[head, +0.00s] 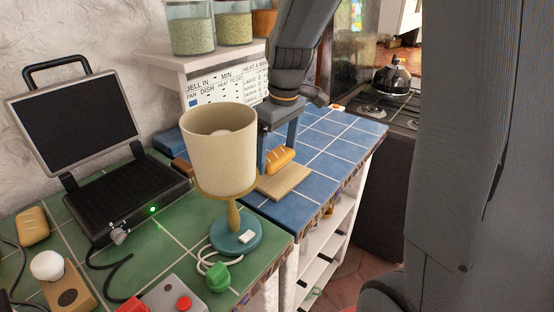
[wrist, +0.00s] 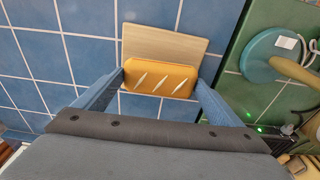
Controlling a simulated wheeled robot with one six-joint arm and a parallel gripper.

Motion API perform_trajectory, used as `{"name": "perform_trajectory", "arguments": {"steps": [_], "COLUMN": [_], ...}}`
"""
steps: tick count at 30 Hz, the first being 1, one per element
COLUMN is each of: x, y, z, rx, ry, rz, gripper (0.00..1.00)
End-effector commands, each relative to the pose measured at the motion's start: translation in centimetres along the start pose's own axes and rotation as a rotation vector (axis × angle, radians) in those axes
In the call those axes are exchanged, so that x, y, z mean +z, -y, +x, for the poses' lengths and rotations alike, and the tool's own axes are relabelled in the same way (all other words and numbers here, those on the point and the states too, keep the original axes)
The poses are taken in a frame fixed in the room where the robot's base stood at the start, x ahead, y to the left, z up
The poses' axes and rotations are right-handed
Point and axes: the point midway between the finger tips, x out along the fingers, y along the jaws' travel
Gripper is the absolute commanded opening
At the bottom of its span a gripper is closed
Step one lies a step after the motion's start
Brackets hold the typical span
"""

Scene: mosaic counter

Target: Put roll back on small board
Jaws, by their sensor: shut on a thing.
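The roll (head: 279,158) is golden orange with pale slashes across its top. In the wrist view the roll (wrist: 160,77) lies between the two fingers of my gripper (wrist: 160,85), which touch its ends. My gripper (head: 277,155) is shut on it. The small board (head: 283,182) is a light wooden rectangle on the blue tiles. In the wrist view the board (wrist: 165,42) shows just beyond the roll, and the roll overlaps its near edge. I cannot tell whether the roll touches the board. The lamp hides part of the board's left side in the head view.
A lamp with a cream shade (head: 219,148) and teal base (head: 235,238) stands close left of the board. An open black press grill (head: 110,165) stands at the left. Another roll (head: 33,226) lies on the green tiles. Blue tiles (head: 335,150) right of the board are clear.

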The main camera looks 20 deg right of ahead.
Motion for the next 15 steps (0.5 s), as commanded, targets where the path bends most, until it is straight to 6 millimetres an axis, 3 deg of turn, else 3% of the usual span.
{"name": "perform_trajectory", "arguments": {"steps": [6,15], "x": [0.5,0.5], "y": [0.0,-0.1], "z": [2.6,2.9], "rx": [-0.002,0.0], "ry": [0.003,0.001], "rz": [0.002,0.003], "gripper": [0.82,0.82]}}
